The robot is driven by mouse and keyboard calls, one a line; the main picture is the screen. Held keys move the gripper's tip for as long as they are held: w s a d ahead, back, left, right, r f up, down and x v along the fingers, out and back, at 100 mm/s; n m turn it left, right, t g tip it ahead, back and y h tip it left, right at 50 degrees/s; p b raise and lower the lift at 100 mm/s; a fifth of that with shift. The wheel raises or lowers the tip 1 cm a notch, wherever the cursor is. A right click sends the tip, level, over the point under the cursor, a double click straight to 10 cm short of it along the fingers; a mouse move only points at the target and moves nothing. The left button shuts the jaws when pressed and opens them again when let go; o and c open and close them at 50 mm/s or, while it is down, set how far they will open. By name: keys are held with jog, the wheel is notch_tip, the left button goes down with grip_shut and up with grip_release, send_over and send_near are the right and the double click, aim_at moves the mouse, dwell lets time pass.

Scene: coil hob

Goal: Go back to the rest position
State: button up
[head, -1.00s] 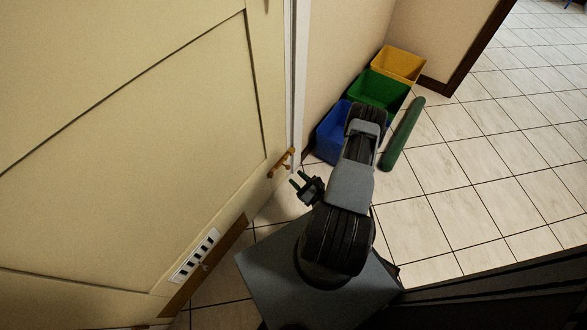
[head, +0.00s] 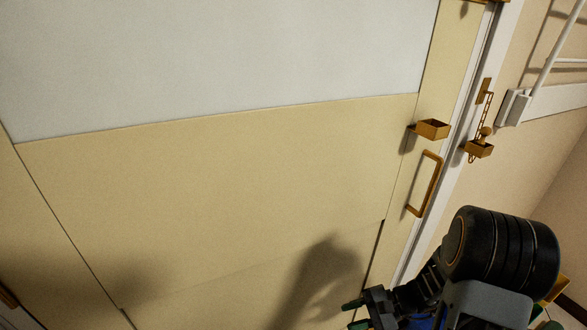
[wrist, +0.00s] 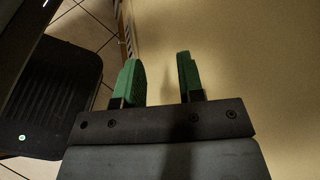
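My gripper (head: 354,315) is at the bottom of the head view, in front of the lower part of a cream door (head: 230,190). In the wrist view my gripper (wrist: 159,76) shows its two green fingertips well apart, with nothing between them. A plain cream surface lies beyond the fingers there. The rest of my arm is at the lower right of the head view, partly cut off by the frame.
A brass door handle (head: 425,186) and a brass latch box (head: 432,129) sit near the door's right edge. A chain fitting (head: 478,148) hangs on the white frame. A white pipe (head: 546,66) runs along the wall. A tiled floor (wrist: 84,25) shows in the wrist view.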

jog(key=s+d+r+n+t+h+p, duration=0.1)
jog(key=r+n+h+p, duration=0.4)
jog(key=r, duration=0.9)
jog(key=s+d+r+n+t+h+p, duration=0.1)
jog(key=s+r+n+t+h+p, duration=0.2)
jog(key=r+h+p, duration=0.4)
notch_tip(320, 180, up, 8)
jog(key=shift+s+d+f+n+h+p, duration=0.15)
jog(key=shift+s+d+n+h+p, duration=0.25)
jog(key=shift+n, duration=0.8)
jog(key=shift+a, duration=0.25)
jog(key=shift+w+a+r, duration=0.2)
jog(key=shift+w+a, duration=0.3)
jog(key=shift+w, duration=0.05)
jog(key=shift+w+a+h, duration=0.1)
jog(key=shift+a+h, duration=0.1)
jog(key=shift+h, duration=0.1)
jog(key=shift+w+a+f, duration=0.25)
jog(key=shift+w+a, duration=0.15)
jog(key=shift+a, duration=0.2)
